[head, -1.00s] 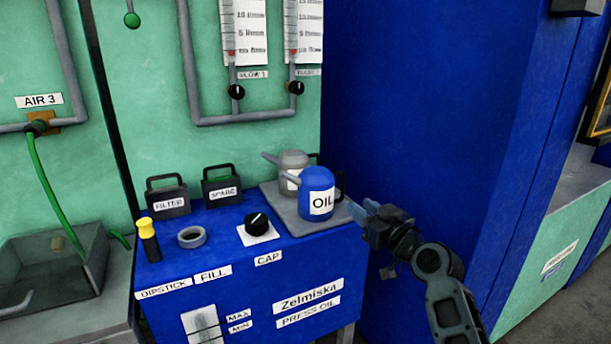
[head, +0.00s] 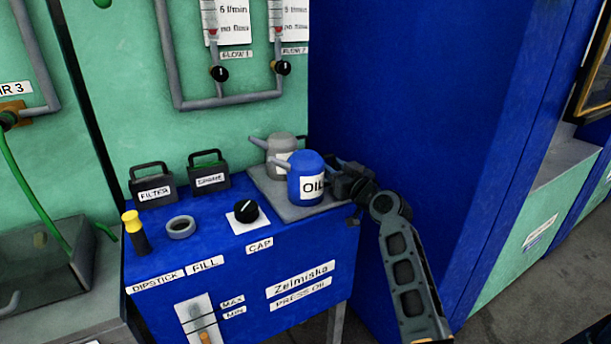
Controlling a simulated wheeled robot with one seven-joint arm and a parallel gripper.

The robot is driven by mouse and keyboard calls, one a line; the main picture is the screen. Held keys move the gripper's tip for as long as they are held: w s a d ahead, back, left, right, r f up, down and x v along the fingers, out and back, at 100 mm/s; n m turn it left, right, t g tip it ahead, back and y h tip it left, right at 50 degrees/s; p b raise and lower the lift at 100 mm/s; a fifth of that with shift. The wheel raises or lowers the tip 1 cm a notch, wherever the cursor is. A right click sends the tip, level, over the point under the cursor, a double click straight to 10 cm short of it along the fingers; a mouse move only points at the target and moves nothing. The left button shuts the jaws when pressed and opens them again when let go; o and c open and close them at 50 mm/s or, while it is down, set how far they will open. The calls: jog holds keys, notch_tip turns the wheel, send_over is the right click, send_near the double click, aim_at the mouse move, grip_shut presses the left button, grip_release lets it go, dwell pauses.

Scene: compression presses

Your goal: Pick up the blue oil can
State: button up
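The blue oil can (head: 306,178), with a white "OIL" label and a spout to the left, stands upright on a grey tray (head: 297,214) on the blue press oil cabinet (head: 180,276). My gripper (head: 338,174) reaches in from the right and is at the can's right side, where the handle was visible. The handle is now mostly hidden by my gripper. One bluish finger shows just right of the can; I cannot tell whether the fingers are around the handle or touching it.
A grey can (head: 281,146) stands right behind the blue one. A black cap knob (head: 246,211), a grey ring (head: 181,227), a yellow-topped dipstick (head: 134,232), a filter box (head: 153,188) and a spare box (head: 209,171) share the cabinet top. A blue wall rises behind my arm.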

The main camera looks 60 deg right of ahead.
grip_shut()
jog(key=shift+r, duration=0.1)
dwell(1.3)
